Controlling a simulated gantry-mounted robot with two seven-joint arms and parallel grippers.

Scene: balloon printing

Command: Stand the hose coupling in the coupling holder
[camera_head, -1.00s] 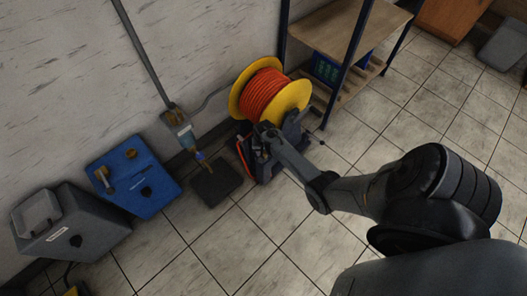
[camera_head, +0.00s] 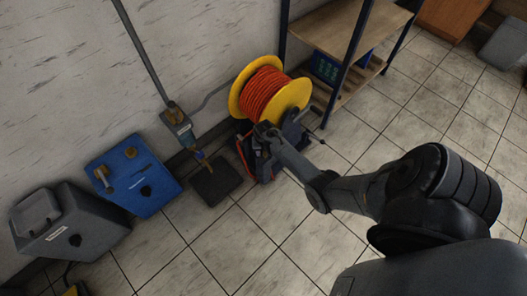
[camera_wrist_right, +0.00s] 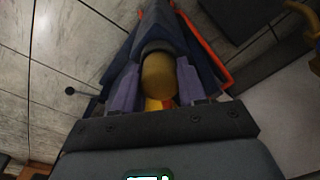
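My right gripper (camera_wrist_right: 158,82) reaches down in front of the cable reel. In the right wrist view a rounded brass piece, which looks like the hose coupling (camera_wrist_right: 159,75), sits between its two fingers, and both fingers appear to touch it. The gripper also shows small in the head view (camera_head: 264,132), above a dark blue, orange-edged object (camera_head: 258,164), which fills the background of the wrist view (camera_wrist_right: 160,28). I cannot make out the coupling in the head view, nor clearly identify the coupling holder. My left gripper is not in view.
A yellow reel of orange hose (camera_head: 268,92) stands behind the gripper. To the left are a dark floor pad (camera_head: 216,182), a wall-mounted fitting (camera_head: 179,127), a blue box (camera_head: 143,180) and a grey box (camera_head: 72,236). A shelf (camera_head: 325,30) stands behind. Tiled floor in front is clear.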

